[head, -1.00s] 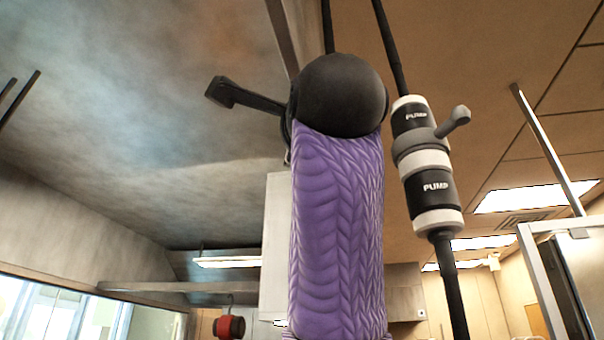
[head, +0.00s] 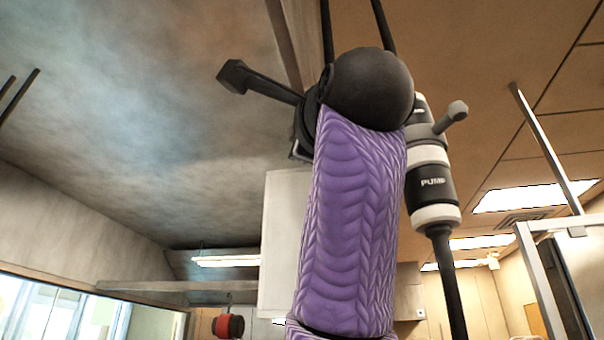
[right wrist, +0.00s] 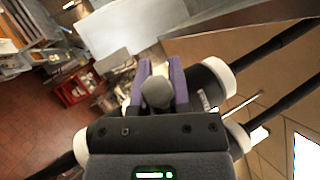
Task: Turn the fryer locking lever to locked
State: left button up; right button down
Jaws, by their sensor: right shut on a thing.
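In the right wrist view, the two purple fingers of my right gripper (right wrist: 160,84) are closed around a rounded grey knob (right wrist: 157,93), apparently the end of the locking lever. In the head view my purple arm and its black ball joint hide this gripper and its grip. A black and white cylinder marked PUMP (head: 433,183), on a dark slanted pole, has a grey lever (head: 454,116) pointing up and right; no gripper shows on that lever. I cannot tell a locked mark or how far the gripped lever is turned. My left gripper is not in view.
A second dark pole (head: 326,28) passes behind my arm in the head view. A pale box (head: 286,240) hangs behind it. A metal frame (head: 540,270) stands at the right. Red crates (right wrist: 76,88) and shelving show at the left of the wrist view.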

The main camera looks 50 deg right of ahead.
jog(key=n+t+y, duration=0.1)
jog(key=t+y, duration=0.1)
jog(key=y, duration=0.1)
jog(key=shift+s+a+n, duration=0.2)
jog(key=shift+s+n, duration=0.15)
jog(key=shift+n, duration=0.05)
jog(key=c, duration=1)
grip_release()
jog(key=o, duration=0.4)
jog(key=shift+a, duration=0.2)
jog(key=shift+d, duration=0.1)
